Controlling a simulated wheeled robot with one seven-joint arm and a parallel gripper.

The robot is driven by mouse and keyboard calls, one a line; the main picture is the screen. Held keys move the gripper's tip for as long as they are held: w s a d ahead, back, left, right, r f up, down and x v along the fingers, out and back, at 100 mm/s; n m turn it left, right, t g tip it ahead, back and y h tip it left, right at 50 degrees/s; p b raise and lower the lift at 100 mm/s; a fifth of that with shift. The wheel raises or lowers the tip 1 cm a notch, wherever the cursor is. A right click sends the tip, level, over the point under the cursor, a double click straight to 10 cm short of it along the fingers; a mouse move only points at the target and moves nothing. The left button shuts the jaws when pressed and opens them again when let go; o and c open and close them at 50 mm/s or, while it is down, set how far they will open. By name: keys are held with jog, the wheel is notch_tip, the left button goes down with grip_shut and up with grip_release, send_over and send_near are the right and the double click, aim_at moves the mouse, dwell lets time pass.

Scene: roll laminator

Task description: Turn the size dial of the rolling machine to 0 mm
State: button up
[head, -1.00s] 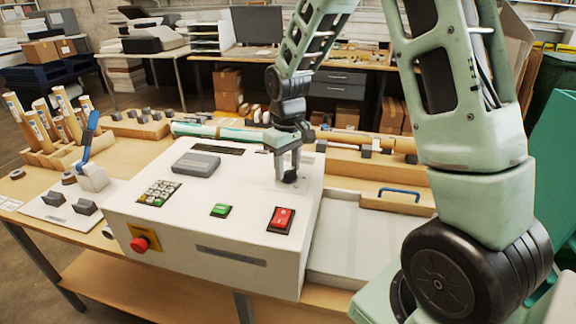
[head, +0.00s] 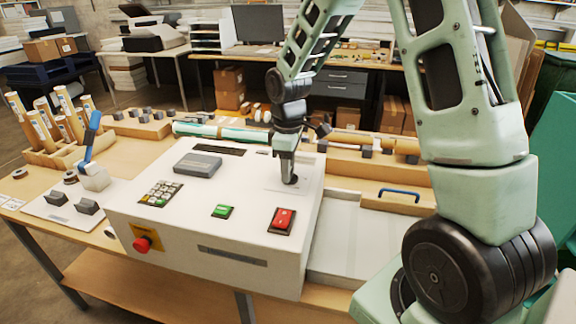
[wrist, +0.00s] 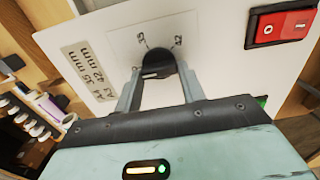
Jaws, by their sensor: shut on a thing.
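The size dial is a round black knob (wrist: 157,60) on a pale plate on the machine's top; in the head view it (head: 290,180) is partly hidden by my gripper. My gripper (wrist: 160,70) points down at it, with one finger on each side, shut on the knob. A short white mark shows on the knob's lower side. The rolling machine (head: 235,217) is a white box on the table.
A drawer with a blue handle (head: 399,192) stands to the right. A blue lever (head: 91,135) stands at the left.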

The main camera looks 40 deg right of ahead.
dwell(0.3)
jog(key=o, duration=1)
notch_tip(320, 180, up, 18)
jog(key=b, duration=0.3)
jog(key=shift+f+b, duration=0.25)
jog(key=shift+b, duration=0.1)
jog(key=s+a+f+b, duration=0.2)
jog(key=s+a+f, duration=0.25)
jog(key=a, duration=0.45)
jog(key=s+a+f+b, duration=0.2)
jog(key=s+a+f, duration=0.3)
jog(key=a, duration=0.4)
jog(key=shift+y, duration=0.3)
jog(key=s+a+f, duration=0.2)
jog(key=s+f, duration=0.1)
jog(key=s, duration=0.2)
jog(key=s+a+f+b, duration=0.1)
jog(key=s+a+f, duration=0.1)
jog(key=s+f, duration=0.2)
jog(key=s+a+f+b, duration=0.1)
jog(key=s+a+f, duration=0.1)
jog(key=s+f, duration=0.2)
jog(key=shift+s+a+f, duration=0.1)
jog(key=shift+s+a, duration=0.05)
jog(key=shift+s, duration=0.45)
jog(key=shift+s+a+f, duration=0.1)
jog(key=shift+s, duration=0.45)
